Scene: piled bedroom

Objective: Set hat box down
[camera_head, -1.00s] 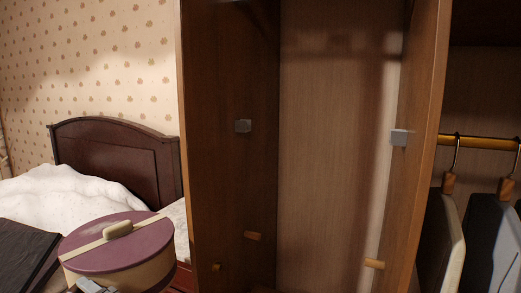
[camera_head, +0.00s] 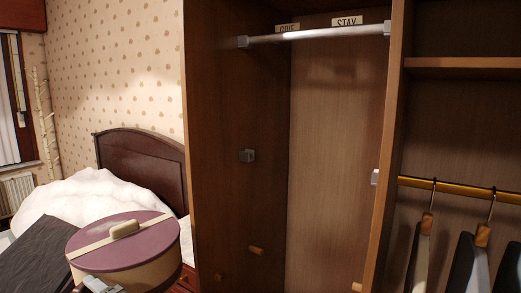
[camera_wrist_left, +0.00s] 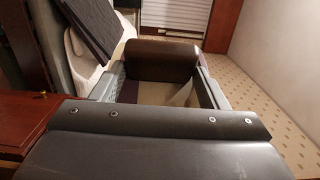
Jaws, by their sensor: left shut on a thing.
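The hat box (camera_head: 125,248) is round, with a purple lid, cream sides, a cream band across the lid and a small tan handle on top. It is at the lower left of the head view, roughly level. My left gripper (camera_head: 98,287) shows only partly at its near lower edge and is shut on it. In the left wrist view the two fingers of my left gripper (camera_wrist_left: 165,92) reach forward, with purple and cream surfaces between them. The underside of the box is hidden. My right gripper is not in view.
An open, empty wardrobe compartment (camera_head: 335,160) has a metal rail (camera_head: 315,34) and GIVE and STAY labels above it. At right, hangers with clothes hang from a brass rail (camera_head: 460,190). A bed with white bedding (camera_head: 85,205) stands behind the box, and a dark panel (camera_head: 40,258) lies left.

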